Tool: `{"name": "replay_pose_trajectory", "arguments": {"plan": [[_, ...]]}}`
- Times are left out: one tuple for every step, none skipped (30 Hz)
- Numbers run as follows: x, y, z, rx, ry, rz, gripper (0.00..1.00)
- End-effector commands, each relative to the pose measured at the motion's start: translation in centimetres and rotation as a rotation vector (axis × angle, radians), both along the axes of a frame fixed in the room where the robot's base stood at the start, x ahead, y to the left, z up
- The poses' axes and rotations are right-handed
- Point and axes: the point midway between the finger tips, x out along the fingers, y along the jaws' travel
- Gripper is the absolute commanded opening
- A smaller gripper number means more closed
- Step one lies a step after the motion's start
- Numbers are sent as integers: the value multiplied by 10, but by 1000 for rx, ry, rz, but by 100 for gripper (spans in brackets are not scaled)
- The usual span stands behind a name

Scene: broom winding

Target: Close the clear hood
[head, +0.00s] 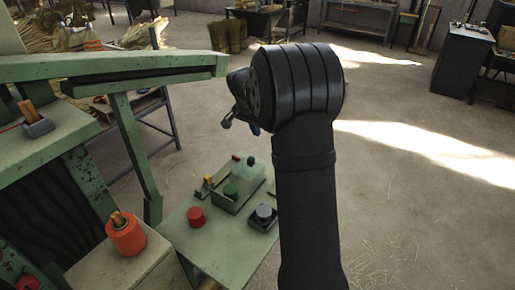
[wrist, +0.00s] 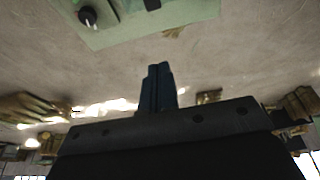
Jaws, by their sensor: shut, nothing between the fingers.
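The clear hood (head: 246,178) is a see-through panel on a green base on the small green table (head: 222,245) in the head view. A green button (head: 230,191) shows beside or behind the panel; its exact tilt is hard to tell. My gripper (wrist: 158,70) shows in the wrist view with its blue fingers together and nothing between them. In the head view my wrist is above and beyond the hood, apart from it, and hides most of the gripper. The hood is not clearly visible in the wrist view; only part of the table (wrist: 150,28) shows at its top edge.
A red button (head: 196,217) and a black knob (head: 263,217) are on the table near the hood. A green machine frame (head: 130,120) and an orange spool (head: 126,236) stand to the left. Open floor (head: 400,220) lies to the right.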

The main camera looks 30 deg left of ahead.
Motion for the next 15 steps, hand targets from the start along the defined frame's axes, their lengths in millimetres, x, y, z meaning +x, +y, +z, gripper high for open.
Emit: {"name": "replay_pose_trajectory", "arguments": {"plan": [[2, 0, -3, 0, -10, 2, 0], [3, 0, -5, 0, -13, 3, 0], [4, 0, -9, 1, -14, 3, 0], [5, 0, -12, 1, -14, 3, 0], [7, 0, -16, 0, -13, 2, 0], [8, 0, -22, -1, -12, 2, 0], [10, 0, -27, -1, -12, 2, 0], [12, 0, -33, -1, -11, 2, 0], [15, 0, -41, -2, -11, 2, 0], [17, 0, -47, -2, -10, 2, 0], [19, 0, -54, -1, -10, 2, 0], [22, 0, -62, -2, -10, 3, 0], [24, 0, -68, -1, -10, 3, 0], [26, 0, -75, -1, -11, 3, 0], [29, 0, -82, -2, -11, 3, 0]]}}
